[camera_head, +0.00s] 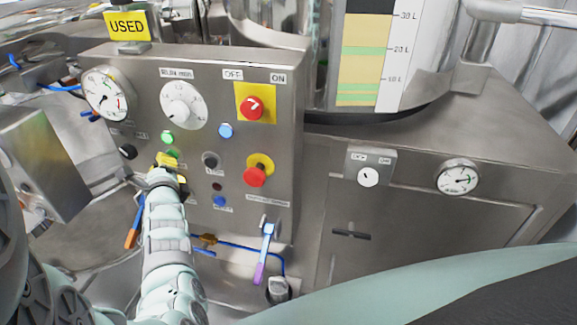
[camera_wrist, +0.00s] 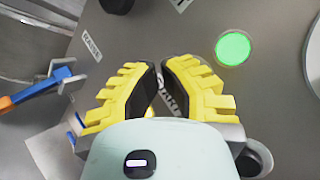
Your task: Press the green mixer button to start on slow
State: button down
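A grey control panel (camera_head: 140,75) carries a round green button (camera_head: 168,138) on its left half, below the white dial. A second green spot (camera_head: 172,153) shows just below it, close to the tip of my gripper (camera_head: 170,164); I cannot tell which is the mixer's. In the wrist view, a lit green button (camera_wrist: 232,48) is at upper right, clear of the fingers. My gripper (camera_wrist: 160,68) has yellow fingers with black pads and is empty. A narrow gap shows between the pads, with part of a panel label visible through it. No finger covers the lit button.
A red knob (camera_head: 251,107) on a yellow plate, a blue button (camera_head: 226,131) and a red mushroom button (camera_head: 254,177) are on the right half. A gauge (camera_head: 106,93) is at upper left. A purple-handled valve (camera_head: 260,268) hangs below. A blue-orange lever (camera_wrist: 38,88) is left of my fingers.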

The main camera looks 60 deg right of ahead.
jog(key=shift+s+a+p, duration=0.3)
jog(key=shift+a+p, duration=0.1)
jog(key=shift+a, duration=0.2)
jog(key=a, duration=0.1)
jog(key=s+a+p, duration=0.1)
jog(key=a, duration=0.1)
jog(key=a+p, duration=0.1)
jog(key=shift+s+a, duration=0.35)
jog(key=shift+a, duration=0.05)
jog(key=shift+r, duration=0.1)
dwell(0.7)
